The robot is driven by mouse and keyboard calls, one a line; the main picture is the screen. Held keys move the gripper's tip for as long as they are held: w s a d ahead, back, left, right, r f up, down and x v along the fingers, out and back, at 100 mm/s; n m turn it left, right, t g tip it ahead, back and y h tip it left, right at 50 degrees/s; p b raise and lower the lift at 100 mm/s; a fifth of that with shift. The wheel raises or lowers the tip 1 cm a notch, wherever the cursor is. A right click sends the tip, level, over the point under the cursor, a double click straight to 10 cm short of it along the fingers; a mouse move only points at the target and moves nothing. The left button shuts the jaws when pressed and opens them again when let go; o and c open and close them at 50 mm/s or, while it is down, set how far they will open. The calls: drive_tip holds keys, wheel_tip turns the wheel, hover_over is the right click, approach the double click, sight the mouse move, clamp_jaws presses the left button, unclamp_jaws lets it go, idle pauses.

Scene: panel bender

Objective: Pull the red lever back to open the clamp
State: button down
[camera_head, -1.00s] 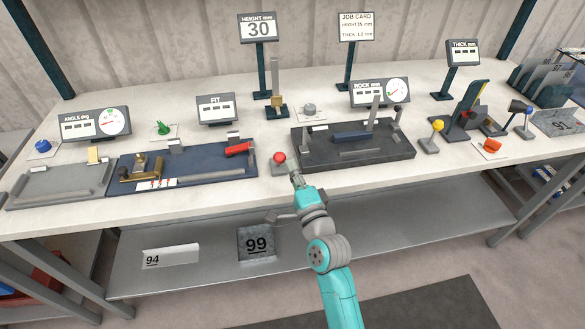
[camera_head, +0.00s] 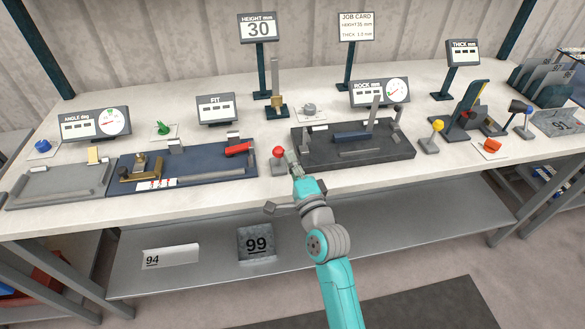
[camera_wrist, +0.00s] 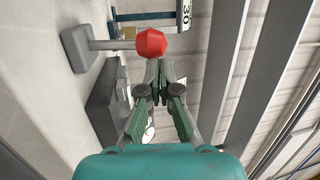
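The red lever is a red ball knob (camera_head: 278,151) on a short grey stem and base, standing near the bench's front edge. In the wrist view the red ball (camera_wrist: 150,43) sits just past my fingertips, with its stem (camera_wrist: 112,45) leading left to the base. My gripper (camera_head: 291,158) is right beside the knob, on its right in the head view. In the wrist view my gripper (camera_wrist: 159,70) has its fingertips together with nothing between them. I cannot tell whether they touch the ball. The clamp cannot be made out clearly.
A dark fixture (camera_head: 312,162) lies right of the lever. A blue fixture (camera_head: 210,175) with a red handle (camera_head: 239,149) lies to its left. A yellow-knobbed lever (camera_head: 437,126) stands farther right. A lower shelf (camera_head: 205,278) runs below the bench.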

drive_tip(key=shift+w+a+r, duration=0.1)
drive_tip(key=shift+w+r, duration=0.2)
drive_tip(key=shift+r, duration=0.05)
drive_tip(key=w+g+h, duration=0.1)
drive_tip(key=w+r+g, duration=0.1)
drive_tip(key=w+g, duration=0.1)
drive_tip(key=w+a+m+g+h, duration=0.1)
drive_tip(key=g, duration=0.1)
drive_tip(key=shift+w+a+r+h, duration=0.1)
drive_tip(key=shift+w+r+h, duration=0.1)
drive_tip(key=shift+r+h, duration=0.1)
drive_tip(key=shift+r, duration=0.7)
